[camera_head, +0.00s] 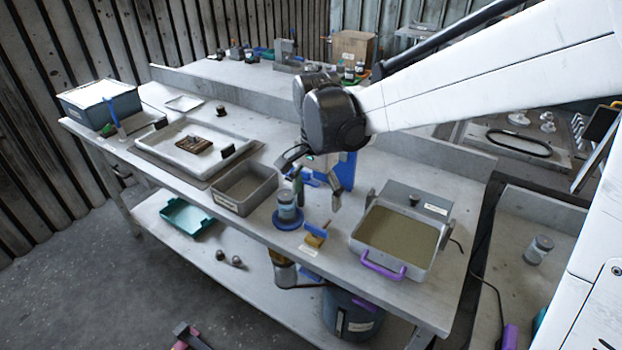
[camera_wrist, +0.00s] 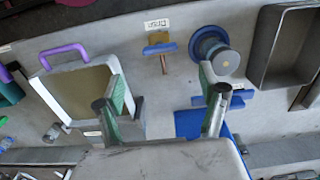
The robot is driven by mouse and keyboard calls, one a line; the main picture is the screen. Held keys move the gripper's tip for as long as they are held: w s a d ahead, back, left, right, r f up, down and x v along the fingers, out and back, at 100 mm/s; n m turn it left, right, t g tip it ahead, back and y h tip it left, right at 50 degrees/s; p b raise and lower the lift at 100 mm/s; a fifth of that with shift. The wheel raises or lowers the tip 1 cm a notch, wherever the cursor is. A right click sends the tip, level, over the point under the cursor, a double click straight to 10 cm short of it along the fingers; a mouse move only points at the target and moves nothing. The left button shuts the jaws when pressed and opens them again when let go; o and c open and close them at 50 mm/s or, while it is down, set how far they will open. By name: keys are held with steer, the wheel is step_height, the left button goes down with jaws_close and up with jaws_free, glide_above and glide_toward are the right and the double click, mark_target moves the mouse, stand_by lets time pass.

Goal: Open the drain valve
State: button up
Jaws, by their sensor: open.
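The drain valve (camera_head: 316,235) is a small brass piece with a blue handle at the front of the bench, between a round blue-based jar and the basin. In the wrist view, the drain valve (camera_wrist: 160,48) shows its blue bar handle beside a white label (camera_wrist: 157,25). My gripper (camera_head: 312,182) is open above the bench, above and behind the valve, apart from it. In the wrist view, my gripper (camera_wrist: 163,92) has its two green-padded fingers spread wide, with bare bench between them and the valve beyond. Nothing is held.
A basin (camera_head: 351,244) with a purple handle (camera_head: 383,267) stands right of the valve. The jar (camera_head: 288,206) on a blue base and a grey tray (camera_head: 217,203) stand left. A blue bracket (camera_head: 347,172) is behind my gripper. A bucket (camera_head: 350,318) sits below the bench top.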

mark_target(316, 226)
step_height(316, 226, down, 11)
steer(key=shift+r, duration=0.1)
stand_by(0.3)
steer(key=c, duration=1.2)
steer(key=shift+o, duration=0.2)
